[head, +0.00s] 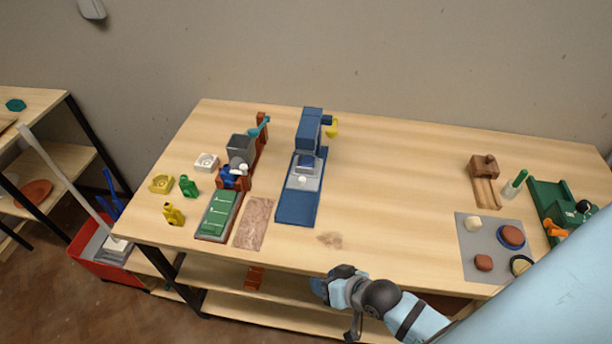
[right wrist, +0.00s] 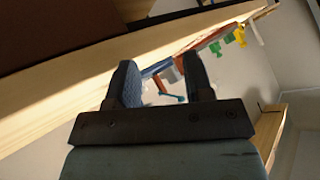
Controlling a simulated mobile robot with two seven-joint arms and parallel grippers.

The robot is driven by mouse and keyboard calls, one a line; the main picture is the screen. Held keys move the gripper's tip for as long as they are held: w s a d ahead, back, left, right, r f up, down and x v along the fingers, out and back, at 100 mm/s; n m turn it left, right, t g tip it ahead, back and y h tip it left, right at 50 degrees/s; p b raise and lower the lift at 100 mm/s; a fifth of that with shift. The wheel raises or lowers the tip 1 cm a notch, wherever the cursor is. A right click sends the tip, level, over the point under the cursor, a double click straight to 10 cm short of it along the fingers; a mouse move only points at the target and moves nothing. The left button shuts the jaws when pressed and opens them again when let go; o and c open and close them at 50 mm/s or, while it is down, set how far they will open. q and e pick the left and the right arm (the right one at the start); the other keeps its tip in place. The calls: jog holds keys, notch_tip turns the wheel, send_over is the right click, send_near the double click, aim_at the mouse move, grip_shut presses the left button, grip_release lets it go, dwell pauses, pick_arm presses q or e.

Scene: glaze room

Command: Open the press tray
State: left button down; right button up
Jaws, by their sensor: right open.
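The blue press (head: 312,130) stands upright on the table, left of its middle, with a yellow lever on its right side. Its grey tray (head: 310,184) with a small white knob sits on the blue base, below the press head; I cannot tell how far it is pulled out. My right gripper (head: 335,292) is at the table's front edge, in front of the press and apart from it. In the right wrist view its two fingers (right wrist: 161,80) are spread with nothing held between them. My left gripper is not in view.
Left of the press stand a grey hopper device (head: 240,147), a green panel (head: 220,214) and a reddish-brown slab (head: 253,222). Small yellow, green and white pieces lie further left. A grey mat (head: 472,247) with round pieces lies at right. The table middle is clear.

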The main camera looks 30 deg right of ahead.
aim_at(307, 188)
jog(key=w+d+r+m+y, duration=0.1)
jog(key=w+d+m, duration=0.1)
jog(key=m, duration=0.2)
jog(key=w+d+r+m, duration=0.1)
jog(key=w+d+m, duration=0.1)
jog(key=m, duration=0.3)
jog(key=w+d+m+y+p, duration=0.1)
jog(key=w+d+m, duration=0.1)
jog(key=m, duration=0.3)
jog(key=shift+w+d+r+y, duration=0.1)
jog(key=shift+w+r+y, duration=0.25)
jog(key=shift+w, duration=0.5)
jog(key=w+d+r+m+t, duration=0.3)
jog(key=w+d+r+m, duration=0.2)
jog(key=w+d+m, duration=0.75)
jog(key=w+a+f, duration=0.1)
jog(key=w+a, duration=0.1)
jog(key=w+a+f+m, duration=0.1)
jog(key=w+a+f, duration=0.1)
jog(key=w+a, duration=0.1)
jog(key=w+a+f+m, duration=0.1)
jog(key=w+a+f, duration=0.1)
jog(key=a, duration=0.1)
jog(key=shift+w+f+m+g, duration=0.2)
jog(key=shift+f+m+g, duration=0.05)
jog(key=shift+g, duration=0.05)
grip_shut()
